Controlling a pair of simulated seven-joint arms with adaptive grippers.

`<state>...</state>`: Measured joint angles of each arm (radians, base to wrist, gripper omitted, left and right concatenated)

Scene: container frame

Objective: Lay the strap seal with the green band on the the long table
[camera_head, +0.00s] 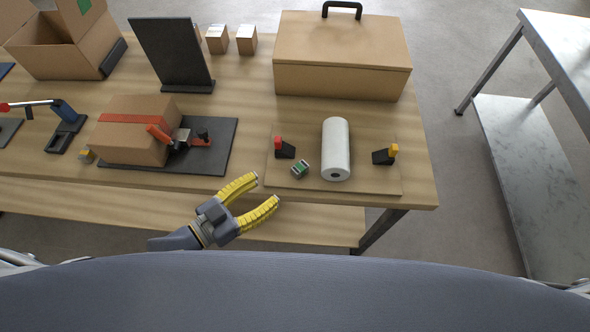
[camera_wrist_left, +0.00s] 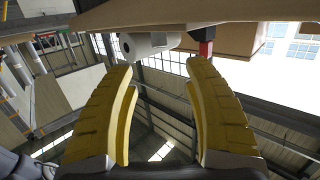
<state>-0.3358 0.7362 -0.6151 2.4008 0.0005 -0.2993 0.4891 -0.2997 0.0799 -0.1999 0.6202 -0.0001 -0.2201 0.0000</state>
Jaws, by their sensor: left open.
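The strap seal with the green band (camera_head: 300,169) is a small metallic piece on a thin wooden board (camera_head: 362,187), left of a white roll (camera_head: 336,150). The board lies on the long wooden table (camera_head: 420,165). My left gripper (camera_head: 265,190) has yellow fingers, spread open and empty. In the head view it appears at the table's front edge, below and left of the seal. The left wrist view also shows the open fingers (camera_wrist_left: 158,68), with the roll (camera_wrist_left: 150,43) beyond them; I cannot make out the seal there. My right gripper is not in view.
A red-topped black block (camera_head: 284,149) stands just behind the seal, and a yellow-topped one (camera_head: 385,155) right of the roll. A taped carton (camera_head: 137,122) sits on a dark mat to the left. A large handled box (camera_head: 342,60) stands behind. A metal table (camera_head: 565,45) is at right.

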